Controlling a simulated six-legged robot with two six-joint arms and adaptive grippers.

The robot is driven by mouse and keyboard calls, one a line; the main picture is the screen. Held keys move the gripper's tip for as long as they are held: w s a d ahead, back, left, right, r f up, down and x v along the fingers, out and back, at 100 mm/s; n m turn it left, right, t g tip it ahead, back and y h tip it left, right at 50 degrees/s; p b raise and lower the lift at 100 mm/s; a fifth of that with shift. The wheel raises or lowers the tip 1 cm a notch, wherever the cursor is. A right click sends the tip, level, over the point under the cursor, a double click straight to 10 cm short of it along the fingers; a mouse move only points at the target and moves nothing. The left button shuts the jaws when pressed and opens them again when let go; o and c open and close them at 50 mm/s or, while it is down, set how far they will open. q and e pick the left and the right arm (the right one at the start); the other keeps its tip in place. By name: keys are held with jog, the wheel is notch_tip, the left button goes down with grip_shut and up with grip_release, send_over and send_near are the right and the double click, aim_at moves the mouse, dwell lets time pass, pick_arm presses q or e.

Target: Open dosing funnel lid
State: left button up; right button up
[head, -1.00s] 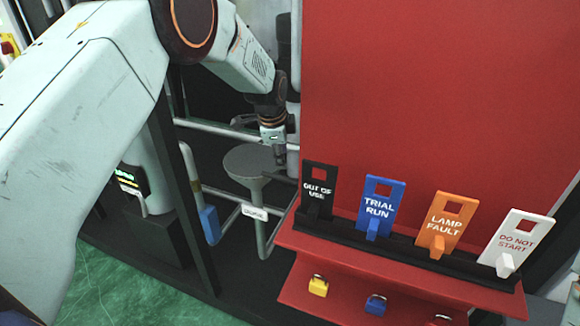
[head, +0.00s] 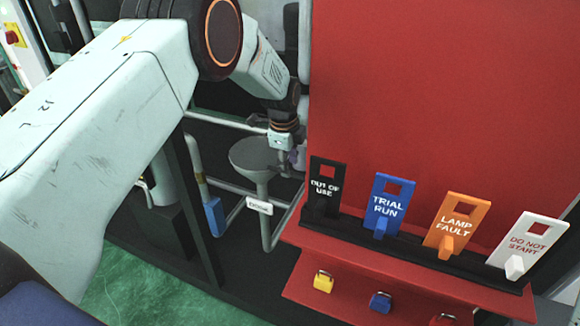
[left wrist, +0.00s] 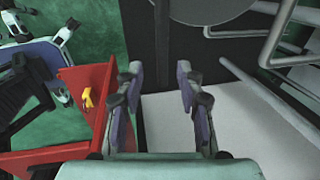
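The dosing funnel (head: 262,184) stands behind the dark frame, left of the red panel, with a white label on its stem. Its round grey lid (head: 250,152) looks flat and closed on top. It also shows at the top edge of the left wrist view (left wrist: 222,9), partly cut off. My left gripper (head: 291,160) is at the right edge of the lid, pointing down; contact cannot be told. In the left wrist view its two fingers (left wrist: 159,68) are apart with nothing between them. My right gripper is not in view.
The red panel (head: 440,90) stands close right of my left gripper. Its shelf holds a black tag (head: 323,187), a blue tag (head: 385,205), an orange tag (head: 457,225) and a white tag (head: 527,245). Pipes (head: 215,122) run around the funnel. Padlocks hang below the shelf.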

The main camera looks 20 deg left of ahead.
pick_arm(q)
jog(key=shift+w+d+f, duration=0.1)
jog(key=shift+w+f, duration=0.15)
jog(key=shift+f, duration=0.45)
jog(key=shift+w+f, duration=0.25)
jog(key=shift+f, duration=0.4)
jog(key=shift+s+r, duration=0.1)
jog(key=shift+s, duration=0.05)
jog(key=shift+c, duration=0.2)
jog(key=shift+c, duration=0.7)
grip_shut()
